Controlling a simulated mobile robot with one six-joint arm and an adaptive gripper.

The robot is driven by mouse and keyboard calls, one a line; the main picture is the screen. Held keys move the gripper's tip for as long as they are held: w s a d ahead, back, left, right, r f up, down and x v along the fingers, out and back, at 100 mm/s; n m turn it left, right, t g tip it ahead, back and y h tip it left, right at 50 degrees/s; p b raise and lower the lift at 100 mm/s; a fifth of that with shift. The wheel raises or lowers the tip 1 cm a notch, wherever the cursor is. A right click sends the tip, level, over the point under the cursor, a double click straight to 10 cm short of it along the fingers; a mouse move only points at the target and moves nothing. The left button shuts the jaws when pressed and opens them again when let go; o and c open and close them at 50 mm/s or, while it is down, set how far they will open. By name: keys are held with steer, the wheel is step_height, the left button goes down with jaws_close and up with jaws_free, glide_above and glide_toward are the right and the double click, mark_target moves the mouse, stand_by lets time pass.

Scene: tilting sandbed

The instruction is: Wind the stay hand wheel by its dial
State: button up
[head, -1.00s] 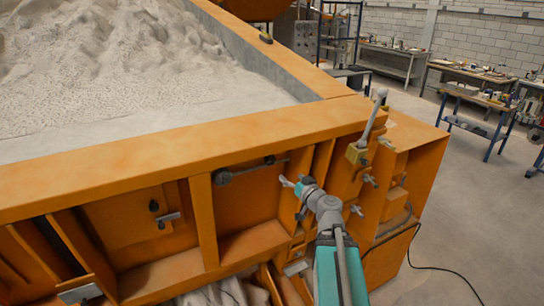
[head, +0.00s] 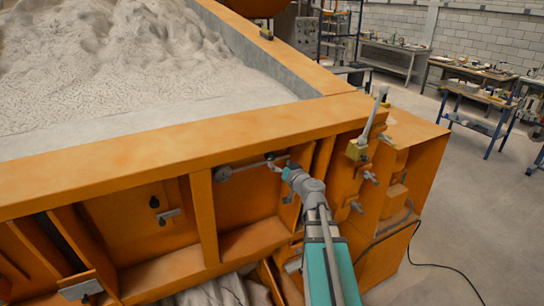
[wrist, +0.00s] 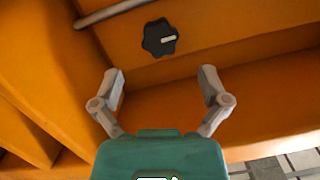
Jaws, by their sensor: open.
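A dark lobed hand wheel (wrist: 160,38) with a pale bar mark on its face is on the orange panel in the wrist view. My gripper (wrist: 160,76) is open, its two fingers spread and empty. The wheel lies beyond the fingertips, roughly centred between them, with no contact visible. In the head view my gripper (head: 277,166) is at the orange end wall, under the top beam, by the right end of a grey rod (head: 245,167). There the wheel is small and partly hidden by my gripper, so its dial cannot be read.
The orange top beam (head: 150,150) runs above the gripper. Upright ribs (head: 203,213) stand to the left. A lever (head: 374,115) and several small clamp handles stick out to the right. A black cable (head: 440,266) lies on the floor. Sand (head: 110,70) fills the bed behind.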

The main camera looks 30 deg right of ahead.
mark_target(272, 157)
steer(key=w, duration=0.6)
steer(key=shift+w+a, duration=0.25)
steer(key=c, duration=1.1)
steer(key=shift+d, duration=0.15)
steer(key=shift+c, duration=0.2)
steer(key=shift+m, duration=0.4)
